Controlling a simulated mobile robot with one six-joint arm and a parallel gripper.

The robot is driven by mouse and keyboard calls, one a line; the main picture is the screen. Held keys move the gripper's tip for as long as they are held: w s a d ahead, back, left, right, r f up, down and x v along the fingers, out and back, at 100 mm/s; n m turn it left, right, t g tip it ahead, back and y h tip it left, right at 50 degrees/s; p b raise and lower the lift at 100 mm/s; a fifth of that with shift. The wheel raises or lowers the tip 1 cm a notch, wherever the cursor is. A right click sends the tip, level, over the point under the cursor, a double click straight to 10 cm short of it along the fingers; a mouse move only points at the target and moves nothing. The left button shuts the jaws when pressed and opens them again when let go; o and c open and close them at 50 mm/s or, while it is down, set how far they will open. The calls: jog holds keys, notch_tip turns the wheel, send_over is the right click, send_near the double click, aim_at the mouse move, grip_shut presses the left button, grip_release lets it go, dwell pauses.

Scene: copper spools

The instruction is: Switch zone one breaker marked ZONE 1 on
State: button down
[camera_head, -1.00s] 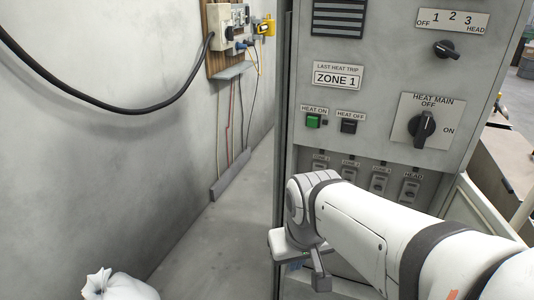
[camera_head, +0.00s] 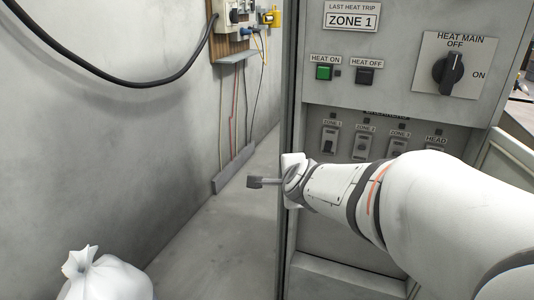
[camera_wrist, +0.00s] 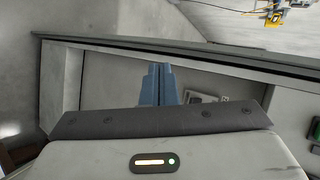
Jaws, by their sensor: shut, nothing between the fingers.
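The ZONE 1 breaker (camera_head: 329,144) is the leftmost of a row of small breakers in the recessed lower part of the grey cabinet. Its dark handle is small, and I cannot tell its position surely. My gripper (camera_head: 255,182) is below and left of it in the head view, beyond the cabinet's left edge, pointing left. It is apart from the breaker. In the wrist view the blue fingers (camera_wrist: 158,84) are together and hold nothing. A pale labelled fitting (camera_wrist: 207,98) shows beside them, partly hidden by the gripper body.
Breakers for ZONE 2 (camera_head: 362,147), ZONE 3 (camera_head: 397,146) and HEAD (camera_head: 436,148) are to the right, partly near my arm. Above are a green HEAT ON button (camera_head: 324,73), a dark HEAT OFF button (camera_head: 366,76) and the HEAT MAIN knob (camera_head: 448,73). A white bag (camera_head: 105,280) lies lower left.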

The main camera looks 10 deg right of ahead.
aim_at(329, 142)
jog(key=w+d+f+m+t+h+b, duration=0.2)
jog(key=d+m+h+b, duration=0.3)
jog(key=m, duration=0.7)
jog(key=w+d+f+m+t+h+b, duration=0.2)
jog(key=w+d+f+m+h+b, duration=0.2)
jog(key=m+b, duration=0.5)
jog(key=d+m+h, duration=0.1)
jog(key=d+m, duration=0.1)
jog(key=m, duration=0.1)
jog(key=shift+w+d+f+t, duration=0.15)
jog(key=shift+w+f+t, duration=0.15)
jog(key=shift+t, duration=0.1)
jog(key=b+x, duration=0.1)
jog(key=x, duration=0.9)
jog(key=shift+s, duration=0.1)
